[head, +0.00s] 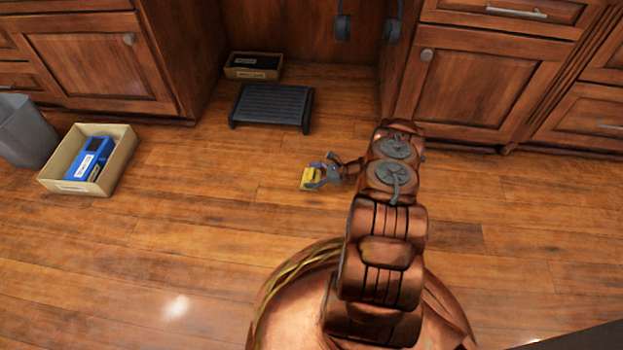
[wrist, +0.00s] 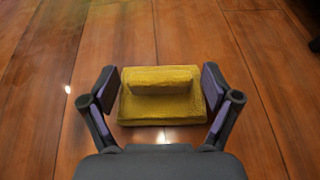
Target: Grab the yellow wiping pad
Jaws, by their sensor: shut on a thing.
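The yellow wiping pad (head: 307,180) is at the tips of my gripper (head: 322,174), low over the wood floor in the middle of the head view. In the wrist view the pad (wrist: 163,107) is a flat yellow block with a raised ridge along its top. The fingers of my gripper (wrist: 162,92) are on its left and right sides, shut on it. Whether the pad touches the floor is hard to tell. Its underside is hidden.
A cardboard box (head: 117,163) with a blue item (head: 88,158) stands at the left beside a grey bin (head: 24,130). A black footrest (head: 271,105) and a smaller box (head: 238,72) are at the back between wood cabinets (head: 95,58). The floor (head: 200,230) around the pad is clear.

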